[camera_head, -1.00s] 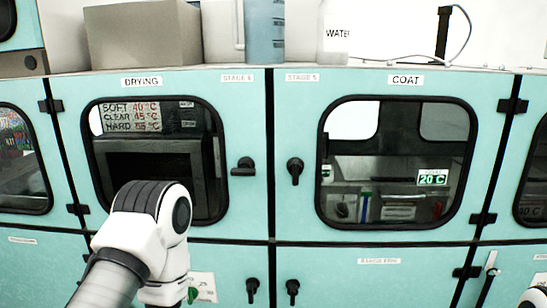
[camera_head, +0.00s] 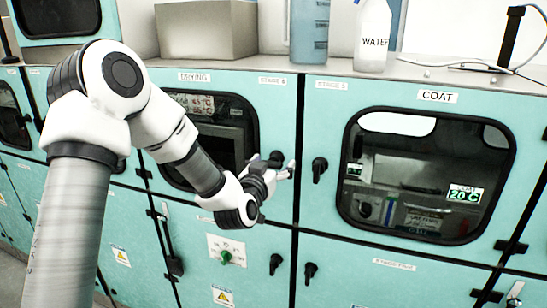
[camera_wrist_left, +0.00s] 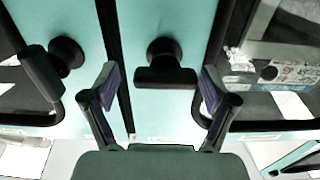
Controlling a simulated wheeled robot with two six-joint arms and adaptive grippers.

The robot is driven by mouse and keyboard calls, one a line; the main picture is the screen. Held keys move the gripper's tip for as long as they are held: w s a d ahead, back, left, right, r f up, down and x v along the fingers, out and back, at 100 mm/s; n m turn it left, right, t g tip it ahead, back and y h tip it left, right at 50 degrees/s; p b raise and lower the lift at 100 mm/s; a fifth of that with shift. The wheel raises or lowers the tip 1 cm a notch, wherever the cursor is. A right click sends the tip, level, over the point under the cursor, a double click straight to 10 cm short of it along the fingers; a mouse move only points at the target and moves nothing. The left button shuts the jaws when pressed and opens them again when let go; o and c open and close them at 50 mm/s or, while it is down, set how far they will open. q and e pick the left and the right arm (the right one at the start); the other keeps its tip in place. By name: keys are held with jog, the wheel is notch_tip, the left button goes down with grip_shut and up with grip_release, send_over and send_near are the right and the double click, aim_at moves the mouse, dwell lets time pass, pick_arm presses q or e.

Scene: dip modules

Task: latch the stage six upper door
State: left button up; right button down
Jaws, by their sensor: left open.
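The stage six upper door (camera_head: 277,112), labelled DRYING, looks closed in the head view. Its black handle is mostly hidden there behind my left gripper (camera_head: 284,171). In the left wrist view, which looks upside down, the stage six handle (camera_wrist_left: 165,76) shows with its lever crosswise, between and beyond the two fingertips. My left gripper (camera_wrist_left: 158,88) is open there, with its fingers on either side of the handle; I cannot tell whether either touches it. My right gripper is not in view.
The stage five COAT door handle (camera_head: 319,169) hangs downward close to the right; it also shows in the wrist view (camera_wrist_left: 45,72). Lower door handles (camera_head: 276,264) sit below. A grey box (camera_head: 206,30) and a water bottle (camera_head: 372,38) stand on top.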

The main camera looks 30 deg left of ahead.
pick_arm(q)
jog(key=shift+a, duration=0.35)
jog(key=shift+c, duration=0.7)
jog(key=c, duration=1)
